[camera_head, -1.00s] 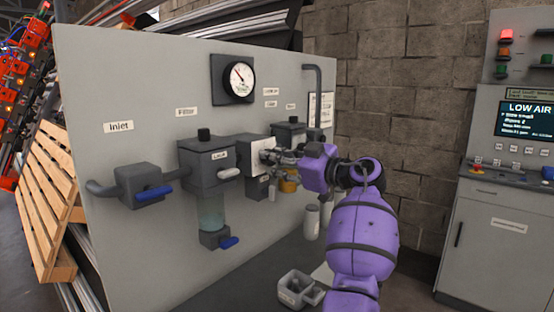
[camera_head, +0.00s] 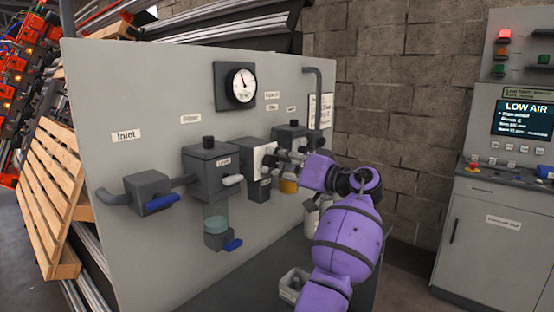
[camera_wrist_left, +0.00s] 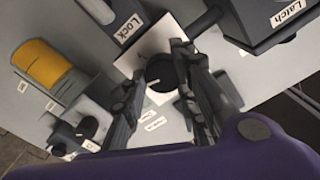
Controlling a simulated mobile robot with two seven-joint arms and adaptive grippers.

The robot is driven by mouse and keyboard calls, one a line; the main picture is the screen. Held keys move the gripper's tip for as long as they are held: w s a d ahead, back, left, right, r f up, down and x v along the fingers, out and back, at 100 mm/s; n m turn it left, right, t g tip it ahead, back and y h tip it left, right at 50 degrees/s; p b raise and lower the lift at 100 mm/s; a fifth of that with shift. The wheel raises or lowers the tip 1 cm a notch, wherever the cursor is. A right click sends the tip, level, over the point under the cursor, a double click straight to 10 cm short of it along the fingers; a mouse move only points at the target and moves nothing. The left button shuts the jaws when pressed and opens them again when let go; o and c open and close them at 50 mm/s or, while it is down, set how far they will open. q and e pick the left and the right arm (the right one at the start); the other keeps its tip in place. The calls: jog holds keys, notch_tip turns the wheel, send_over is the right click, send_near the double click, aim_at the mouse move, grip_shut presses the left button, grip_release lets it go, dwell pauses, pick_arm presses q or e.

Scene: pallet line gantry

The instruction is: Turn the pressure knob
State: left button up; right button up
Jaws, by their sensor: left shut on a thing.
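The black round pressure knob (camera_wrist_left: 161,72), with a white mark, sits on a white plate (camera_wrist_left: 190,20) in the left wrist view. My left gripper (camera_wrist_left: 160,84) has one finger on each side of the knob and is shut on it. In the head view the gripper (camera_head: 279,160) reaches the white plate from the right, and the fingers largely hide the knob there. The round pressure gauge (camera_head: 241,86) is above on the panel, its needle pointing up and slightly left. My right gripper is not in view.
The filter block (camera_head: 208,174) stands left of the plate, with a pale latch lever. The inlet valve (camera_head: 151,193) has a blue handle. A yellow-banded part (camera_wrist_left: 42,64) is near the gripper. A cabinet screen (camera_head: 524,120) at right reads LOW AIR.

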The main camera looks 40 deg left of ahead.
pick_arm(q)
jog(key=shift+w+d+r+m+p, duration=0.1)
jog(key=shift+r+m+p, duration=0.35)
jog(key=shift+m, duration=0.55)
jog(key=shift+f+m+p, duration=0.1)
jog(key=shift+m+p, duration=0.35)
jog(key=shift+m, duration=0.35)
jog(key=shift+f+m+p, duration=0.15)
jog(key=shift+m+p, duration=0.3)
jog(key=shift+m, duration=0.55)
jog(key=shift+f+m, duration=0.25)
jog(key=shift+m, duration=0.25)
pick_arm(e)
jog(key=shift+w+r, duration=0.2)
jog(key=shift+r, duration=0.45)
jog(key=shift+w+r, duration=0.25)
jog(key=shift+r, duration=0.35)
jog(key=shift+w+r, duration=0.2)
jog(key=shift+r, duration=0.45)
pick_arm(q)
jog(key=shift+f, duration=0.15)
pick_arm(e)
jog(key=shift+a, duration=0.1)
pick_arm(q)
jog(key=o, duration=1)
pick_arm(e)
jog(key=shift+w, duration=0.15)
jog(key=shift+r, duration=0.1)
